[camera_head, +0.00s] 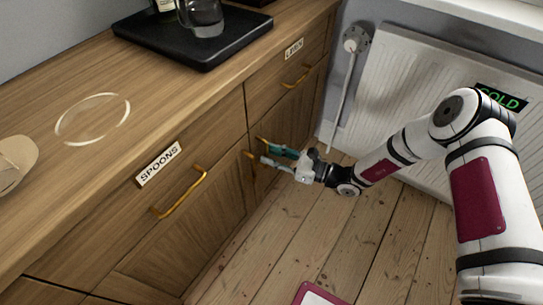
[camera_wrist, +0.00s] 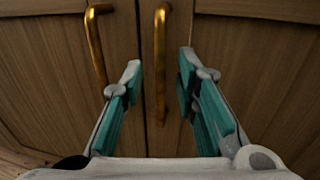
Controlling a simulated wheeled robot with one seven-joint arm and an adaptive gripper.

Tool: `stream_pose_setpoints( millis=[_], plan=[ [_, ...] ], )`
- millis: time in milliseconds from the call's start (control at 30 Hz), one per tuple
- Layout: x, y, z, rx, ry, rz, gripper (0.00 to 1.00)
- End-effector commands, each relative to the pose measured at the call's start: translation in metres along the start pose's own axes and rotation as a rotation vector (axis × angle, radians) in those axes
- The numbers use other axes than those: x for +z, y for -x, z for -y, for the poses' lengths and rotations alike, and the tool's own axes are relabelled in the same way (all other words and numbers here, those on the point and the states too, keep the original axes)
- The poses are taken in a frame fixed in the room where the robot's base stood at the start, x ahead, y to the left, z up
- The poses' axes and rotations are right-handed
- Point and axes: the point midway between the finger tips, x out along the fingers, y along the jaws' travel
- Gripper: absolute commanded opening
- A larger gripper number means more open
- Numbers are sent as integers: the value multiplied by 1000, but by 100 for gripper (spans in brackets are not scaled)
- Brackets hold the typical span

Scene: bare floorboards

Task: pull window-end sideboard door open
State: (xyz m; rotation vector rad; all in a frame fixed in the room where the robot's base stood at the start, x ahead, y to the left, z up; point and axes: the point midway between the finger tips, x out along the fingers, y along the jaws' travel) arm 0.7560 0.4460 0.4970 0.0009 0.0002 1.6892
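The wooden sideboard (camera_head: 75,195) runs along the left of the head view. Its window-end door (camera_head: 290,120), below the drawer labelled LINEN, is shut. In the wrist view this door (camera_wrist: 235,70) is on the right of a vertical seam, with an upright brass handle (camera_wrist: 161,65) near the seam. My gripper (camera_head: 266,154) is at the doors' handles, partly hiding them in the head view. In the wrist view my gripper (camera_wrist: 160,75) is open, with the brass handle between its fingers in the picture. Neither finger visibly touches it.
The neighbouring door's brass handle (camera_wrist: 96,50) is close left of my left finger. The SPOONS drawer handle (camera_head: 180,195) sticks out nearby. A white radiator (camera_head: 400,85) and pipe (camera_head: 343,95) stand beyond the sideboard. The floorboards (camera_head: 300,235) in front are mostly clear.

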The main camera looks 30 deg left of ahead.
Motion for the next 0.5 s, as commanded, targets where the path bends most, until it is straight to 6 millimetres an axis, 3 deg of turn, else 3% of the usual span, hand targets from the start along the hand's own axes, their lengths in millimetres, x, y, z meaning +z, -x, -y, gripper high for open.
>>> stream_pose_setpoints(
  millis=[367, 500],
  plan=[
    [0, -5, 0, 0, 1, 0, 28],
    [0, -5, 0, 0, 1, 0, 0]
  ],
)
